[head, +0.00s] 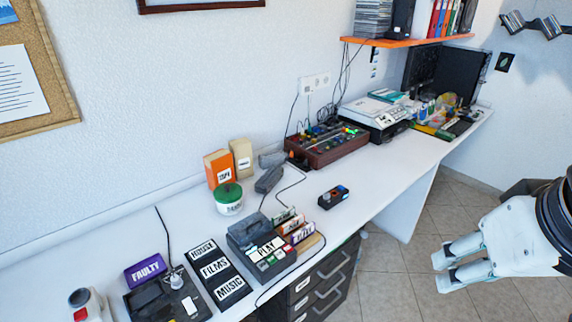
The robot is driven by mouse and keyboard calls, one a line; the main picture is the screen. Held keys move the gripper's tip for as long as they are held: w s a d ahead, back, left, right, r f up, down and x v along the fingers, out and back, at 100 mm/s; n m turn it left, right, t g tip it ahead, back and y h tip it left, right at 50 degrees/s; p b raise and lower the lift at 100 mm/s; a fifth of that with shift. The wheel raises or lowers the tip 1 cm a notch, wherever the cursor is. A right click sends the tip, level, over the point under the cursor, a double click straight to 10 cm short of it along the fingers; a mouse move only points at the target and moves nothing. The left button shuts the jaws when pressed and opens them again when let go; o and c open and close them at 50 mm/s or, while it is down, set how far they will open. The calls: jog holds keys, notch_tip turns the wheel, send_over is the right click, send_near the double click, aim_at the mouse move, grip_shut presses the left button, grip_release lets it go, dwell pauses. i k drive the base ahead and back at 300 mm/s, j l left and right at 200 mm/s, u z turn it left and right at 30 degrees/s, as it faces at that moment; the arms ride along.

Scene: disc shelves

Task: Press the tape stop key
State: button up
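A dark grey box-like tape player (248,231) sits on the white desk, left of centre in the head view. A "PLAY" label and a row of small keys (271,259), some green, show along its front. Which of these keys is the stop key is too small to tell. My gripper (440,273) is at the right edge, over the tiled floor and well away from the player. Its two white fingers point left with a gap between them, and nothing shows between them.
Labelled cards (297,228) stand close to the player's right. A black panel marked HOUSE, FILMS, MUSIC (215,269) lies to its left. A green-lidded tub (229,199) stands behind. A small black button box (333,196) lies to the right, with bare desk around it.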

aim_at(280, 254)
jog(key=u, duration=0.7)
jog(key=j+z, duration=0.2)
jog(key=i+j, duration=0.05)
